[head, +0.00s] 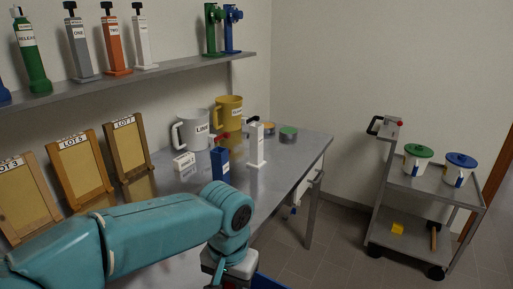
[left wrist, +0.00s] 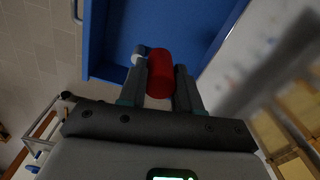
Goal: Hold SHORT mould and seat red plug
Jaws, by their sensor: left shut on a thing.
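My left gripper (left wrist: 160,75) is shut on a red cylinder (left wrist: 160,72), which looks like the red plug, above a blue tray or bin (left wrist: 115,30). In the head view my teal left arm reaches down at bottom centre, and its jaws are mostly cut off by the lower edge. A small white block (head: 184,161) with dark lettering lies on the grey table; the lettering is too small to read, so I cannot tell whether it is the SHORT mould. A blue upright block (head: 220,164) stands close to it. My right gripper is not in view.
A white mug (head: 193,130), a yellow mug (head: 229,112) and a white pump-like item (head: 256,148) stand on the table (head: 290,160). Labelled wooden boards (head: 85,170) lean at left. A shelf (head: 150,80) hangs above. A cart (head: 420,188) with lidded pots stands right, across open floor.

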